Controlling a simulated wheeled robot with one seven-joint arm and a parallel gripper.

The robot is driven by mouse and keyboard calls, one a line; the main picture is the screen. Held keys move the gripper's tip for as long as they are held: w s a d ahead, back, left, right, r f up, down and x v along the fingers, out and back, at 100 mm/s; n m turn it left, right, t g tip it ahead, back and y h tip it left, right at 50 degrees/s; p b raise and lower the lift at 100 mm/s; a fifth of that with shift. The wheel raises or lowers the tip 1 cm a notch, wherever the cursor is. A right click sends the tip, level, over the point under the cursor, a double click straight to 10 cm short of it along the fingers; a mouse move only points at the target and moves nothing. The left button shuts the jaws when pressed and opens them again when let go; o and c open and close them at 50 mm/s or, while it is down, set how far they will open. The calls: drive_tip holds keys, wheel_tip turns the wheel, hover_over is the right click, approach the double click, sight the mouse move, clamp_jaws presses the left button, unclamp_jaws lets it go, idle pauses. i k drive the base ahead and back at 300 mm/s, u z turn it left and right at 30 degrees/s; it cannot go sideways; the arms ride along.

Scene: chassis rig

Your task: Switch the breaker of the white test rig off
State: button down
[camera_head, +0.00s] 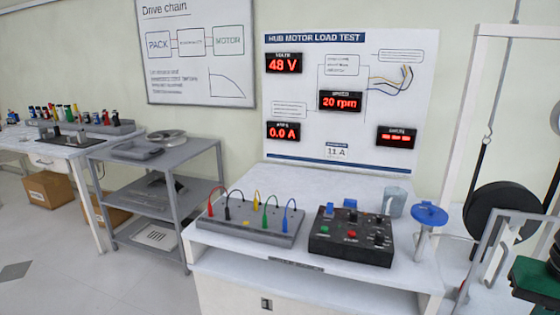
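The white test rig is a white bench (215,243) with an upright panel (300,80) headed "HUB MOTOR LOAD TEST". Its red displays read 48 V (284,63), 20 rpm (340,101) and 0.0 A (284,132). A black control box (325,247) on the bench top carries blue, black, green and red controls. A small dark switch-like fitting (267,304) sits on the bench front. I cannot tell which control is the breaker, or its position. My gripper is not in view.
A grey terminal block (235,236) with coloured leads stands left of the control box. A grey mug (394,201) and a blue-topped stand (429,214) are to its right. A black wheel (500,212) hangs farther right. A grey shelf cart (170,228) stands left; floor shows at lower left.

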sight(330, 205)
drive_tip(key=k, duration=0.5)
drive_tip(key=u, duration=0.4)
drive_tip(key=i, duration=1.45)
drive_tip(key=z, duration=0.45)
drive_tip(key=k, duration=0.7)
drive_tip(key=u, duration=0.2)
drive_tip(key=i, duration=0.55)
drive_tip(key=u, duration=0.2)
